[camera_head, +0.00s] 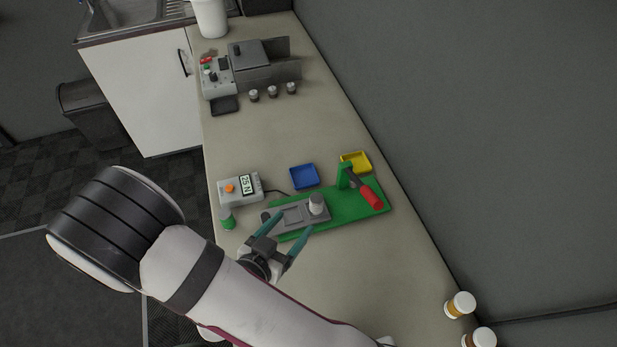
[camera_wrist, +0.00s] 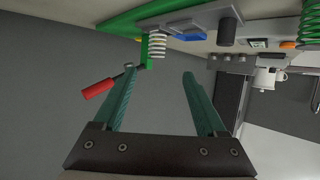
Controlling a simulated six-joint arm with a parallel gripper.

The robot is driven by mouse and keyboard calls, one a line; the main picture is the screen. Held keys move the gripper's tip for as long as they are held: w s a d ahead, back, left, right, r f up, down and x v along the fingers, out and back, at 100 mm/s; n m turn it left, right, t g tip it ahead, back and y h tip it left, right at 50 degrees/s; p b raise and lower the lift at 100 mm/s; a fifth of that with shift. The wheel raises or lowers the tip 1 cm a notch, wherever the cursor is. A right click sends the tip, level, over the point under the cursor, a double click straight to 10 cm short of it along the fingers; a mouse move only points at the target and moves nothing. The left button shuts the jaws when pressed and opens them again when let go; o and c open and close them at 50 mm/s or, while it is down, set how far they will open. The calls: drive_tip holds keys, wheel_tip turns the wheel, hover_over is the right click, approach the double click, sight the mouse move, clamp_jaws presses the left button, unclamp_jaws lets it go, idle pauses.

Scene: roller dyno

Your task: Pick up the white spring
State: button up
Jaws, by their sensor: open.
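The white spring (camera_head: 317,204) stands upright on the grey plate (camera_head: 290,217) of a green-based fixture (camera_head: 345,209). In the wrist view the white spring (camera_wrist: 158,46) shows its coils just beyond the fingertips, within the gap between them. My gripper (camera_head: 296,221) has two teal fingers, spread apart and empty. It is on the near side of the fixture, and its fingers point towards the spring. In the wrist view my gripper (camera_wrist: 159,71) has nothing between its fingers, and I see no contact with the spring.
A red-handled lever (camera_head: 370,195) on a green post is right of the spring. A green spring (camera_head: 227,219) and a display box (camera_head: 241,188) stand left. Blue (camera_head: 304,176) and yellow (camera_head: 355,162) trays lie behind. Bottles (camera_head: 460,305) stand at the near right. The bench between is clear.

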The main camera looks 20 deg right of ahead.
sight(319, 195)
drive_tip(key=x, duration=0.9)
drive_tip(key=shift+d, duration=0.1)
drive_tip(key=x, duration=0.5)
drive_tip(key=shift+d+r, duration=0.15)
drive_tip(key=shift+d, duration=0.25)
clamp_jaws()
